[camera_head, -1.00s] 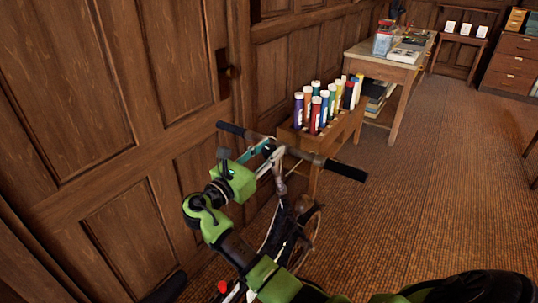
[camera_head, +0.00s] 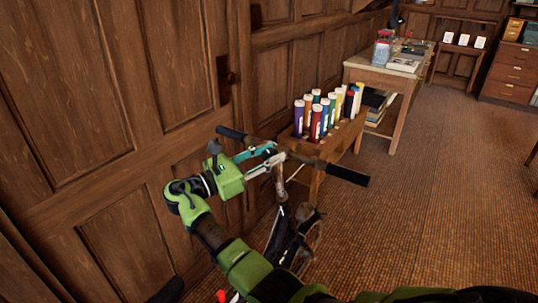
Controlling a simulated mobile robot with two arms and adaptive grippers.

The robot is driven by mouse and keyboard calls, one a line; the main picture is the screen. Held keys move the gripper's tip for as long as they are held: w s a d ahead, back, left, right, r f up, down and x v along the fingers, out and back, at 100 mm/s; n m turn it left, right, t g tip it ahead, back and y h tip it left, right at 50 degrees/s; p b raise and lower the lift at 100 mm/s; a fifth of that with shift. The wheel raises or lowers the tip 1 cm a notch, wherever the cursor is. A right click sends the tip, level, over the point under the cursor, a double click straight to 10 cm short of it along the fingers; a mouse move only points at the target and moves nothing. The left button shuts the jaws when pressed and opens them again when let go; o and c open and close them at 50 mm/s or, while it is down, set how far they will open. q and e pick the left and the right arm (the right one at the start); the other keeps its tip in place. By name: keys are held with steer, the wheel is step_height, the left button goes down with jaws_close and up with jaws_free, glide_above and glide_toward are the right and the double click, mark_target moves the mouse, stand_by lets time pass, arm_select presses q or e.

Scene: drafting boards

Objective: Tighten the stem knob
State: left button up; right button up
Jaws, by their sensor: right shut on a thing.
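My right gripper (camera_head: 280,154), on a green and black arm, reaches from the left side of the folding bicycle to the middle of its handlebar. Its pale and teal fingers are shut at the top of the stem (camera_head: 279,183). The stem knob is between the fingertips, too small and covered to make out. The black-gripped handlebar (camera_head: 346,174) runs across just behind and beside the fingers. The bicycle (camera_head: 286,236) stands upright below, partly hidden by my arm. My left gripper is out of view.
A wooden panelled wall (camera_head: 110,110) is close on the left. A low wooden stand (camera_head: 325,148) with several coloured tubes (camera_head: 316,122) stands behind the handlebar. A desk (camera_head: 384,70) is farther back. The carpet (camera_head: 440,190) on the right is clear.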

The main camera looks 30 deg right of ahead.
steer(key=o, duration=1.1)
steer(key=a, duration=0.8)
steer(key=a+f, duration=0.1)
steer(key=a, duration=0.3)
steer(key=shift+s, duration=0.2)
